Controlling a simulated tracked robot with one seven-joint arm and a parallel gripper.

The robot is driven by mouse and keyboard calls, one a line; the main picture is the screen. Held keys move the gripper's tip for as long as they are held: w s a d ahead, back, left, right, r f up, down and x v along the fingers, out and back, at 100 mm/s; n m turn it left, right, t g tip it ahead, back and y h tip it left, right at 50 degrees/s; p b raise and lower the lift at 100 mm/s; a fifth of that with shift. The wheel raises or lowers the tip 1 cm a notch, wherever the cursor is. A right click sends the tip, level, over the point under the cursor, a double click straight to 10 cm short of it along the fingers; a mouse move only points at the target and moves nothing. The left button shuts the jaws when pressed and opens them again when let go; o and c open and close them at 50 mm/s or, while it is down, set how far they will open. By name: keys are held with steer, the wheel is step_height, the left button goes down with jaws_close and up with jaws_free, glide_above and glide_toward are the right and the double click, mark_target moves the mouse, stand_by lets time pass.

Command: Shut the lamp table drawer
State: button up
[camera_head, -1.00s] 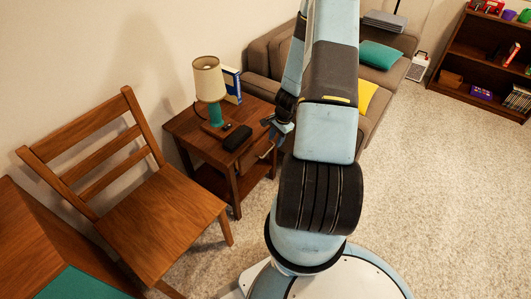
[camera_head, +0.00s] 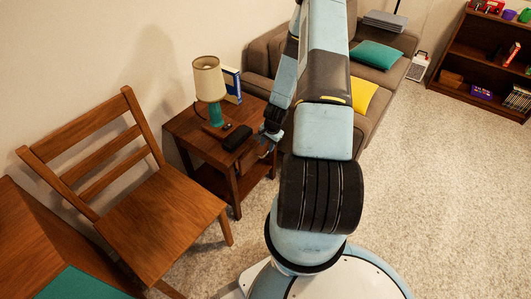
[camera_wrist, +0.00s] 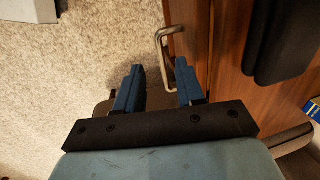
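The lamp table (camera_head: 185,123) is a brown wooden side table beside the sofa. Its drawer (camera_head: 265,150) faces right, partly hidden by my gripper (camera_head: 272,132); how far it stands out is hard to tell. In the wrist view the metal drawer handle (camera_wrist: 161,38) sticks out from the wooden front. My gripper (camera_wrist: 159,68) is open, with its two blue fingers apart. The handle's lower end shows between the fingertips; I cannot tell whether they touch it.
A lamp (camera_head: 208,80), a blue book (camera_head: 232,85) and a dark case (camera_head: 238,137) are on the tabletop. A wooden chair (camera_head: 150,220) stands in front on the left. The sofa (camera_head: 265,60) is behind. Carpet on the right is clear.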

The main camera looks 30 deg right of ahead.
mark_target(265, 154)
steer(key=shift+w+a+f, duration=0.1)
steer(key=shift+w+f, duration=0.1)
steer(key=shift+f, duration=0.8)
steer(key=shift+w+a+f, duration=0.1)
steer(key=shift+w+f, duration=0.05)
steer(key=shift+f, duration=0.9)
steer(key=shift+w+a+f, duration=0.1)
steer(key=shift+w+f, duration=0.1)
steer(key=shift+f, duration=0.8)
steer(key=shift+d, duration=0.1)
jaws_close()
